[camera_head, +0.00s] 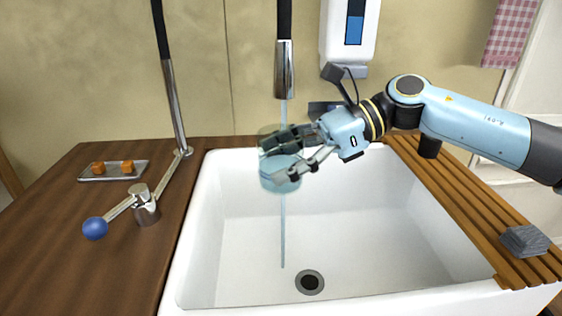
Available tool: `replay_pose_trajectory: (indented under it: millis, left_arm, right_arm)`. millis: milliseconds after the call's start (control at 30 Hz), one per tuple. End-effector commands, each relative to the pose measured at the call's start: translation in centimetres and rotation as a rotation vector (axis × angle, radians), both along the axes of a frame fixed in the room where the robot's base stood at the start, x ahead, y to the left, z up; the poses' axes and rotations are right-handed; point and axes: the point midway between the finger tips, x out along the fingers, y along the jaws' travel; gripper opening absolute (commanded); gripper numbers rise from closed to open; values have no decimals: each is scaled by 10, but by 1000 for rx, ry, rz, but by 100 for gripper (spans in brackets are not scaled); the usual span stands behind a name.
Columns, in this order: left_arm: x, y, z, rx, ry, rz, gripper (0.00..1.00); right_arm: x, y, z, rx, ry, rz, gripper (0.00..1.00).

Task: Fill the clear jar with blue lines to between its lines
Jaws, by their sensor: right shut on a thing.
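The clear jar (268,179) is held above the white sink, below the tap spout (284,80). My right gripper (280,158) comes in from the right and is shut on the jar, its fingers covering the middle of it. Pale blue shows in the lower part of the jar; the blue lines and exact water level cannot be made out. A thin water stream (283,113) falls from the spout to the jar's top. A stream (283,235) also shows below the jar, towards the drain; whether it overflows or passes the jar is unclear. My left gripper is not in view.
A tap lever with a blue knob (95,228) stands on the dark wooden counter (70,270). A small tray (90,178) with orange cubes lies behind it. A grey block (530,241) sits on wooden slats (450,202) at right. A dispenser (338,30) hangs on the wall.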

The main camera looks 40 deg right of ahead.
Motion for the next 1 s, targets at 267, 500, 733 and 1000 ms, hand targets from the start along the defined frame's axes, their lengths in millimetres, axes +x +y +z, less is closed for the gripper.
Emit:
replay_pose_trajectory:
  millis: [267,500,733,1000]
  left_arm:
    - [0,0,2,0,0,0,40]
    - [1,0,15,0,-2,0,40]
    - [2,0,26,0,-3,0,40]
    - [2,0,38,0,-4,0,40]
  right_arm:
    - [-1,1,2,2,-1,1,15]
    - [-15,13,11,1,0,1,15]
    - [-30,25,18,1,0,2,15]
    - [-46,39,27,3,1,1,15]
